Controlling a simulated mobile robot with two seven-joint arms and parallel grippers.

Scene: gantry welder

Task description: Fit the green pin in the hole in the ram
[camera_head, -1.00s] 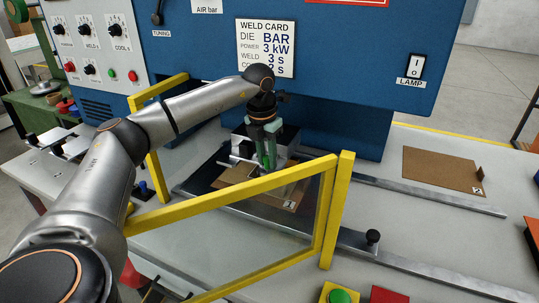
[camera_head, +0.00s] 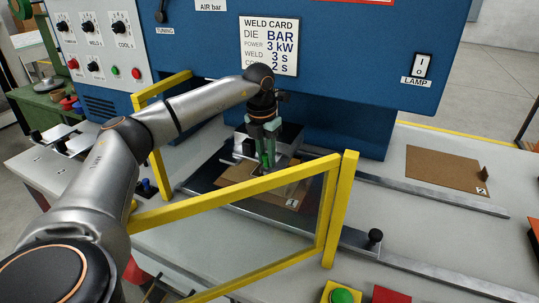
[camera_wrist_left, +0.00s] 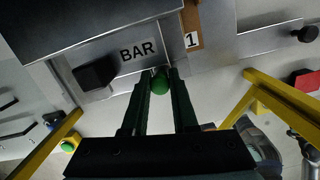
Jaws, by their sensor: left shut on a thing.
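My left gripper (camera_head: 266,164) is shut on the green pin (camera_wrist_left: 159,84), pointing down in front of the welder's metal block. In the left wrist view the gripper's fingers (camera_wrist_left: 159,76) close on either side of the pin, and its green rounded end shows between them. A grey metal block with a BAR label (camera_wrist_left: 138,50) and a black handle-like part (camera_wrist_left: 95,73) lies just beyond the fingertips. In the head view the metal block (camera_head: 291,137) is partly behind the gripper. I cannot make out the hole in the ram or whether the pin touches it.
A brown card marked 1 (camera_head: 288,193) lies under the gripper, and another marked 2 (camera_head: 443,168) lies at right. A green button (camera_head: 341,296) is at the front. The blue welder body (camera_head: 350,60) overhangs the gripper.

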